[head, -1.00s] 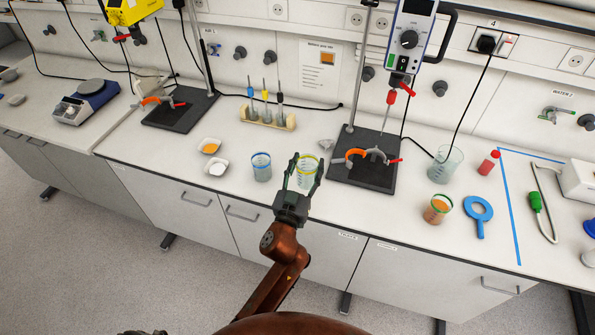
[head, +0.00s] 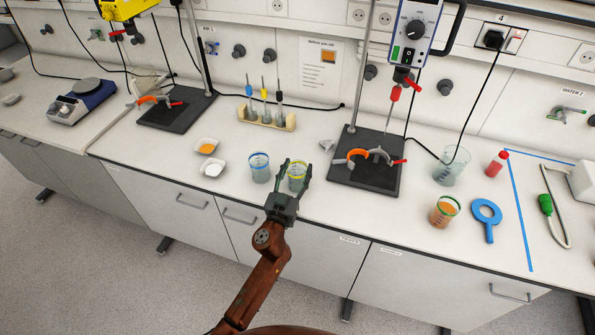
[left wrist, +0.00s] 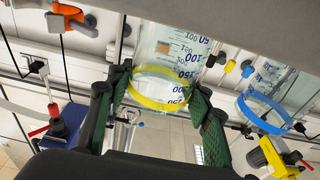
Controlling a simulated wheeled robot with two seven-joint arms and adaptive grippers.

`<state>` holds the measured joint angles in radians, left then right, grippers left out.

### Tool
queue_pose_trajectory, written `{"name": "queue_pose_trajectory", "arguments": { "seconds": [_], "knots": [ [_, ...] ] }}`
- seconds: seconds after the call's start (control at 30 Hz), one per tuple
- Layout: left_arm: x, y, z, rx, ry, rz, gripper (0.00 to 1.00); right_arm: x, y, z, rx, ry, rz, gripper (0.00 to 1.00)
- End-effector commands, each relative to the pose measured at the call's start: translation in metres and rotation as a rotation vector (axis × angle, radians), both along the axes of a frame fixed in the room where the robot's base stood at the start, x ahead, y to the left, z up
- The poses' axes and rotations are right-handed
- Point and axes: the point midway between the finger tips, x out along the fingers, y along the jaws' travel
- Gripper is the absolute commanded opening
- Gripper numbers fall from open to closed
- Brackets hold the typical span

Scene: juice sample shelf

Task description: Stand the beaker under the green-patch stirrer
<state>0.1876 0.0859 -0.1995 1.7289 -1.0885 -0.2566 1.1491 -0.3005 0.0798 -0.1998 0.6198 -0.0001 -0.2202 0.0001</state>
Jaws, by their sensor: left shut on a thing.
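My left gripper (head: 295,174) is shut around a clear beaker with a yellow band (head: 298,184). In the left wrist view the yellow-banded beaker (left wrist: 172,88) sits between both fingers. I cannot tell whether its base touches the bench. To its right stands a stirrer with a blue and white body (head: 413,32), with a small green spot low on its front. Below it are a red-ended shaft (head: 394,97), an orange clamp (head: 358,158) and a dark base plate (head: 350,181). A yellow stirrer (head: 122,9) hangs over another plate at the left. My right gripper is not in view.
A blue-banded beaker (head: 260,172) stands close to the left of my gripper.

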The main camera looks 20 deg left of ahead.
Motion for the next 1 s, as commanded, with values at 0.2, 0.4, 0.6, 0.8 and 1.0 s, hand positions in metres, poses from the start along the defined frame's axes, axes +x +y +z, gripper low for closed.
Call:
{"name": "queue_pose_trajectory", "arguments": {
  "seconds": [0.2, 0.4, 0.6, 0.8, 1.0],
  "knots": [
    [-0.0002, -0.0003, 0.0020, 0.001, -0.004, -0.001, 0.14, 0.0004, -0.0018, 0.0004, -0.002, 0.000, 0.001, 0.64],
    [-0.0001, -0.0005, -0.0026, -0.001, -0.003, -0.001, 0.14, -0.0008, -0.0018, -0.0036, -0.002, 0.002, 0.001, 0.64],
    [-0.0002, -0.0002, -0.0022, 0.000, -0.002, 0.000, 0.60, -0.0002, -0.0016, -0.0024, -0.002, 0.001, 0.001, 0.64],
    [-0.0002, -0.0002, -0.0022, 0.000, -0.002, 0.000, 0.65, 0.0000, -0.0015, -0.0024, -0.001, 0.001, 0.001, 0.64],
    [-0.0003, -0.0002, 0.0010, 0.002, -0.002, -0.001, 0.65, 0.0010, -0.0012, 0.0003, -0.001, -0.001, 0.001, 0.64]
  ]
}}
